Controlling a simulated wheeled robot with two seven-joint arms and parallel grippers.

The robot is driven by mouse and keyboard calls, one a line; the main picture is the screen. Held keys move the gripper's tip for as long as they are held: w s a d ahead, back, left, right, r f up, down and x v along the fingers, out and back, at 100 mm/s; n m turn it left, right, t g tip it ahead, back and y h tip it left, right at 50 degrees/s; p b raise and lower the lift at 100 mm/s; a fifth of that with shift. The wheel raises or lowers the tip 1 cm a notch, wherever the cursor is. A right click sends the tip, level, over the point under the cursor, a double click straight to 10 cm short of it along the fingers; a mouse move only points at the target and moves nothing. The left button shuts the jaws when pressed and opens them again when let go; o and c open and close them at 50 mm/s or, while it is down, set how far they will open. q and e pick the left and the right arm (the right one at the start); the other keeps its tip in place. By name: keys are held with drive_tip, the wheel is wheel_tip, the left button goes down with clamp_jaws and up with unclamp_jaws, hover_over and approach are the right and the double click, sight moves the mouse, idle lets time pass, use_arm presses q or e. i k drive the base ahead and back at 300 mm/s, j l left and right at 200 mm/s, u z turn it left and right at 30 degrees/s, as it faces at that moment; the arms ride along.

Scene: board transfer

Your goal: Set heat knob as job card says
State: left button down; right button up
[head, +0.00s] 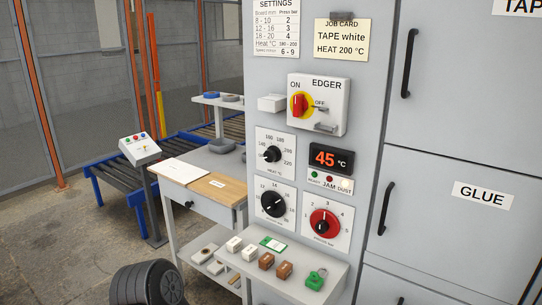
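The heat knob (271,155) is a black dial on a white plate marked 140 to 220. Its white mark seems to point left, near the low end; the exact value is too small to read. The job card (341,40) reads "TAPE white, HEAT 200 °C". The temperature display (330,158) shows 45 °C in orange. Neither of my grippers shows in the head view.
The edger switch (299,105) has a red handle. A second black dial (273,204) and a red dial (324,223) sit below the heat knob. The glue door (480,160) is shut.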

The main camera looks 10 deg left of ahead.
sight(273, 154)
drive_tip(key=i+j, duration=0.1)
drive_tip(key=j, duration=0.4)
drive_tip(key=i+j, duration=0.1)
drive_tip(key=j, duration=0.35)
drive_tip(key=i+j, duration=0.15)
drive_tip(key=j, duration=0.35)
drive_tip(key=i+j, duration=0.1)
drive_tip(key=j, duration=0.35)
drive_tip(key=i+j, duration=0.1)
drive_tip(key=j, duration=0.4)
drive_tip(key=i+j, duration=0.1)
drive_tip(key=j, duration=0.4)
drive_tip(key=i+j, duration=0.15)
drive_tip(key=j, duration=0.3)
drive_tip(key=i+j+z, duration=0.1)
drive_tip(key=j, duration=0.4)
